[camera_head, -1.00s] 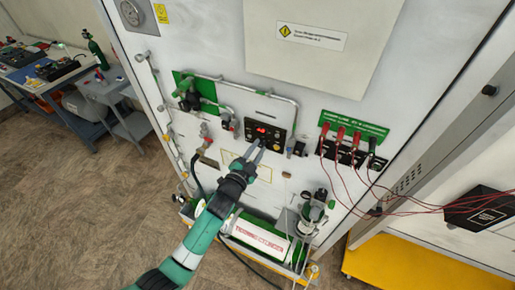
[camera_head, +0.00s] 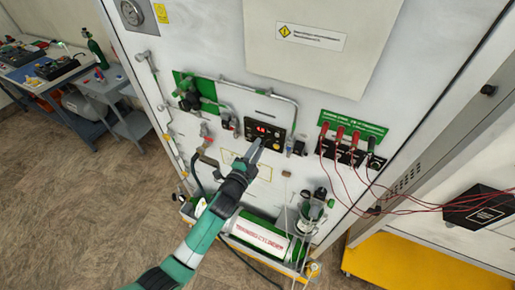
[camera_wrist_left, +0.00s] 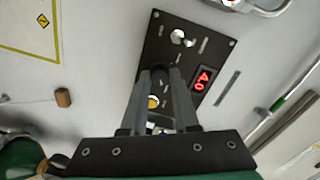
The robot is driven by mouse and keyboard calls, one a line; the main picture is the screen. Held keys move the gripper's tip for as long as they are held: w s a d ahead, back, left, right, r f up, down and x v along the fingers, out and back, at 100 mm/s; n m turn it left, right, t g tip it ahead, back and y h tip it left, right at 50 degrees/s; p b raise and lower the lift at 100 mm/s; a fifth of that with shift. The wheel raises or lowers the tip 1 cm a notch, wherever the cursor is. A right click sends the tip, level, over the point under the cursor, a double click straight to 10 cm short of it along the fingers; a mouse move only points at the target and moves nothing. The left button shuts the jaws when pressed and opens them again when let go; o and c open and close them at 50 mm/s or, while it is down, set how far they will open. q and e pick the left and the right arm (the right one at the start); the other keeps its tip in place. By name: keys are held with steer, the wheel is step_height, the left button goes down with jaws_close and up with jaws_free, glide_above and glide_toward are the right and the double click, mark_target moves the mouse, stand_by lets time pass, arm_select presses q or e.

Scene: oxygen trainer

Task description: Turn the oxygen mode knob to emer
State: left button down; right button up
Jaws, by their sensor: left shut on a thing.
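The black control panel (camera_head: 279,134) with a red lit display (camera_head: 261,131) is on the upright white cabinet front. It also shows in the left wrist view (camera_wrist_left: 212,48), where the display (camera_wrist_left: 203,79) glows red. My left gripper (camera_head: 257,144) reaches up from below to the panel's lower part. In the left wrist view its fingers (camera_wrist_left: 160,76) are close together at the panel, shut on a small knob that they mostly hide. The knob's pointer and mode label cannot be read. A silver switch (camera_wrist_left: 180,37) and a yellow round part (camera_wrist_left: 153,102) are nearby. My right gripper is not in view.
Red plugs with loose cables (camera_head: 340,131) are to the right. A work table (camera_head: 40,72) stands far left.

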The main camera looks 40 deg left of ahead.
arm_select(q)
steer(key=c, duration=0.7)
jaws_free()
steer(key=shift+o, duration=0.2)
steer(key=shift+s, duration=0.1)
steer(key=p+v, duration=0.1)
steer(key=v, duration=1)
steer(key=shift+s, duration=0.2)
steer(key=shift+d, duration=0.15)
